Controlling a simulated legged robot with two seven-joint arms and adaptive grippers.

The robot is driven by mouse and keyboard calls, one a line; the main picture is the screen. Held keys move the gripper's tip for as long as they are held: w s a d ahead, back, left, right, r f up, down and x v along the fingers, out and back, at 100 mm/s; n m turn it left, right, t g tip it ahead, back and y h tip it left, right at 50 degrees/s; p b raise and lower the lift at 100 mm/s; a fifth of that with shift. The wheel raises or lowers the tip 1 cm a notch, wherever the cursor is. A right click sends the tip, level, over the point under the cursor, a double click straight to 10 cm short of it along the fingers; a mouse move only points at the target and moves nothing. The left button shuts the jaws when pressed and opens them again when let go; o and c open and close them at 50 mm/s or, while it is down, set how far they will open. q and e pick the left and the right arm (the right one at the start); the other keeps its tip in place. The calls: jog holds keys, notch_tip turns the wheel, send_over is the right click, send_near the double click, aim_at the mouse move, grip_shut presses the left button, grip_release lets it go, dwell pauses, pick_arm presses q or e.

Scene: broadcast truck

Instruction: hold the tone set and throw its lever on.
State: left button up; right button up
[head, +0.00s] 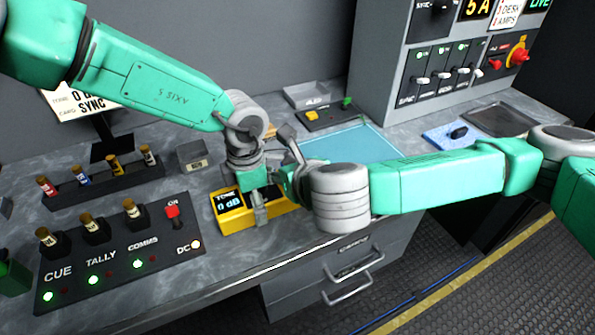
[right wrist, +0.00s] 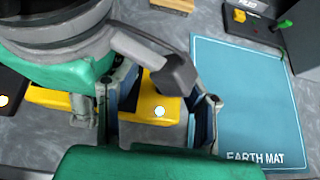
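The tone set is a yellow box (head: 232,222) with a dark display reading "TONE 0 dB", on the grey counter. In the right wrist view its yellow body (right wrist: 148,110) shows a pale round lamp. My left gripper (head: 254,198) comes down over the box from above. One grey finger lies against its near side; the far finger is hidden. It appears shut on the set. My right gripper (head: 287,176) is just right of it, low over the box's right end; in the right wrist view its fingers (right wrist: 158,102) are apart with nothing between them. I cannot make out the lever.
A switch panel (head: 115,262) with CUE, TALLY and COMMS stands left. A rack of coloured plugs (head: 105,183) is behind it. The blue earth mat (head: 350,146) lies clear behind my right arm. A drawer unit (head: 335,275) is below the counter's front edge.

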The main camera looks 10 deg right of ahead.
jog(key=v, duration=0.9)
jog(key=shift+f, duration=0.1)
pick_arm(q)
jog(key=o, duration=1.4)
jog(key=shift+a+f, duration=0.1)
jog(key=shift+o, duration=0.2)
pick_arm(e)
jog(key=shift+w, duration=0.1)
